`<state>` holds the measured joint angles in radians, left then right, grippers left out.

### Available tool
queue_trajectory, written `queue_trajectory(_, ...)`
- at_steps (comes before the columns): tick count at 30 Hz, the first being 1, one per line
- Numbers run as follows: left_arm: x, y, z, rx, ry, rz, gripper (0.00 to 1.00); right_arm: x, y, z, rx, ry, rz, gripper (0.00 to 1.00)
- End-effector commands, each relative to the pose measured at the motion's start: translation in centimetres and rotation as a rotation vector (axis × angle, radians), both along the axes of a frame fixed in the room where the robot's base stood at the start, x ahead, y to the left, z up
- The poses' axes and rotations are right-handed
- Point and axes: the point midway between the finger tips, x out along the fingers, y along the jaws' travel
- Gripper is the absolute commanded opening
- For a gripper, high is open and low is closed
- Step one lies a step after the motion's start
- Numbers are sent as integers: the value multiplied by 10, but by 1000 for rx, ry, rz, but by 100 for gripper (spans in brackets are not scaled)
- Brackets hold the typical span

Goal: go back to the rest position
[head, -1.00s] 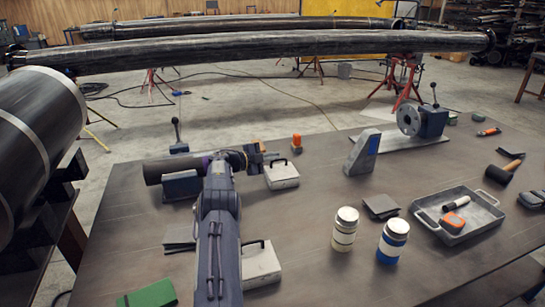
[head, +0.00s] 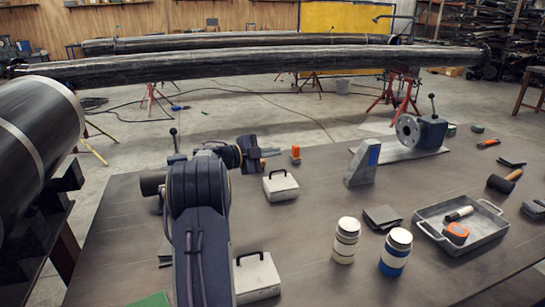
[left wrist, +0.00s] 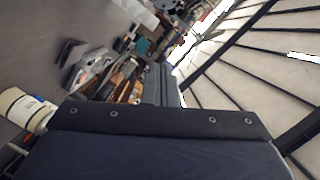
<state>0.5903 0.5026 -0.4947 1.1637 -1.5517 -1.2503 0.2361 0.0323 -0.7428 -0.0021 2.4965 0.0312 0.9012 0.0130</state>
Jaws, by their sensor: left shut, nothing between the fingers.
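My left gripper (head: 266,153) is above the far part of the workbench, past the near arm links. It is shut and empty, and its fingers point to the right. In the left wrist view, the dark gripper body fills the bottom of the picture. A short dark pipe (head: 152,183) lies at the left of the bench, mostly hidden behind my left arm. A grey round flange (head: 407,132) with bolt holes is on a blue fixture (head: 432,131) at the back right. My right gripper is not in view.
White weights with black handles (head: 281,187) (head: 256,278) stand beside my left arm. A grey angled block (head: 361,165), two jars (head: 345,241) (head: 396,252) and a metal tray (head: 461,247) holding tools are to the right. The bench (head: 310,215) is bare in the middle.

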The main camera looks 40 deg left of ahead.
Motion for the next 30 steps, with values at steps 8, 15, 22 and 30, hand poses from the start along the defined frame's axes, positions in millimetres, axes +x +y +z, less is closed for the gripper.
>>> queue_trajectory(8, -20, -21, 12, 0, 0, -1, 0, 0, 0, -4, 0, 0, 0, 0)
queue_trajectory(15, -21, -22, 13, 0, 1, -1, 0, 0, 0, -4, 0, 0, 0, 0)
queue_trajectory(22, -21, -22, 65, -99, -118, 182, 0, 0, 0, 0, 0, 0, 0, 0)
queue_trajectory(30, -82, -66, 96, -665, -76, 680, 0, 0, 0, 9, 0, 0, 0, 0)
